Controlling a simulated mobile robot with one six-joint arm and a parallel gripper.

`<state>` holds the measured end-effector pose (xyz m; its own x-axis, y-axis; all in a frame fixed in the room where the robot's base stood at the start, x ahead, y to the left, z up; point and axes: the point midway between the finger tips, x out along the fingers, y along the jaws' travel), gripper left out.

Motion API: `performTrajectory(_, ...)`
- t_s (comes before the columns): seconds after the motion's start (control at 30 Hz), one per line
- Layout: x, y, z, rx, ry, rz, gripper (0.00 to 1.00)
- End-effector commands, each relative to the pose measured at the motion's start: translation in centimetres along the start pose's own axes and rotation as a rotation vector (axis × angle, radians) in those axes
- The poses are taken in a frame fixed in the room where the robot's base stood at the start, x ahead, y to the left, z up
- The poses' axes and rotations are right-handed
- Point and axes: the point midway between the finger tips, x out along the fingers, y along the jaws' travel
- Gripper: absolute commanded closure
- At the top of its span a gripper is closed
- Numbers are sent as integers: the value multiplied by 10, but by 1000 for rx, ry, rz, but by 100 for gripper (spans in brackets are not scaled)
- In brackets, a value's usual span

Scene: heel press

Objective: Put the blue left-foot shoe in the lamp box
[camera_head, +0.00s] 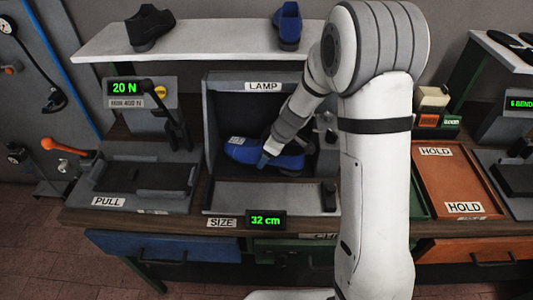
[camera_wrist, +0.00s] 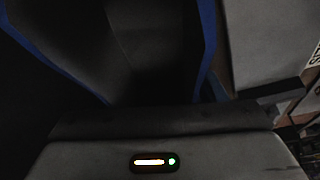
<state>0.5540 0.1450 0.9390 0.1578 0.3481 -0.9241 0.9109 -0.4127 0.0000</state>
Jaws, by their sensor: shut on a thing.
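A blue shoe (camera_head: 243,153) with a dark sole and a pale tag lies inside the lamp box (camera_head: 211,130), the dark open-fronted box labelled LAMP. Its toe side points left. My gripper (camera_head: 266,160) reaches into the box from the upper right and is shut on the shoe near its middle. In the wrist view the shoe's blue edge (camera_wrist: 208,45) and dark inside fill much of the picture. The gripper partly covers the shoe, and I cannot tell whether the sole rests on the box floor. I cannot tell which foot it fits.
Another blue shoe (camera_head: 289,25) and a black shoe (camera_head: 150,27) stand on the white shelf (camera_head: 215,38) above. A pull rig (camera_head: 140,178) is left of the box; a brown HOLD tray (camera_head: 455,185) is right. My arm blocks the middle right.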

Motion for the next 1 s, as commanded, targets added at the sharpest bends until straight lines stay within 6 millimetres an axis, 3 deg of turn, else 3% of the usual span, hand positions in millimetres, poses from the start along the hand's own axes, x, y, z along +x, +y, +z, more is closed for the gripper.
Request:
performTrajectory(0.53,7,1,3,0,1,2,76)
performTrajectory(0.57,6,1,3,1,1,2,33)
performTrajectory(0.83,6,1,3,1,0,1,11)
performTrajectory(1.0,6,1,4,2,0,1,10)
